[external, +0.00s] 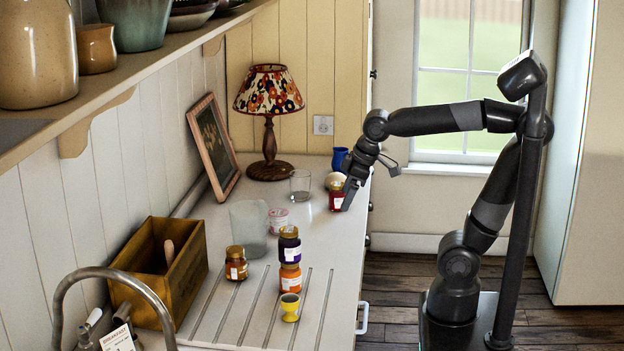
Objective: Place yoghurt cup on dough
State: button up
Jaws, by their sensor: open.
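A small white cup with pink-red print (278,222), which looks like the yoghurt cup, stands upright on the counter beside a frosted container. A pale rounded lump (335,180), probably the dough, lies further back near the counter's right edge, partly hidden behind a red jar. My gripper (348,204) is open and points down at the right side of the red jar (336,200). It is to the right of the yoghurt cup and apart from it. Whether a finger touches the jar cannot be told.
A clear glass (300,186), frosted container (249,230) and amber jar (236,264) stand nearby. A blue mug (340,159) and lamp (269,120) stand at the back.

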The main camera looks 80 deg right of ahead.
jog(key=s+a+f+t, duration=0.1)
jog(key=s+a+f, duration=0.2)
jog(key=s, duration=0.4)
jog(key=shift+s+f+m+y, duration=0.2)
jog(key=shift+f+m+y, duration=0.15)
jog(key=shift+f, duration=0.3)
jog(key=shift+w+d, duration=0.1)
jog(key=w+d+r, duration=0.4)
jog(key=w, duration=0.5)
jog(key=n+g, duration=0.2)
jog(key=g, duration=0.2)
send_over(278, 213)
jog(key=s, duration=0.1)
notch_tip(278, 213, down, 8)
jog(key=f, duration=0.7)
jog(key=w+f, duration=0.1)
jog(key=f, duration=0.2)
jog(key=shift+d+f, duration=0.15)
jog(key=shift+f, duration=0.2)
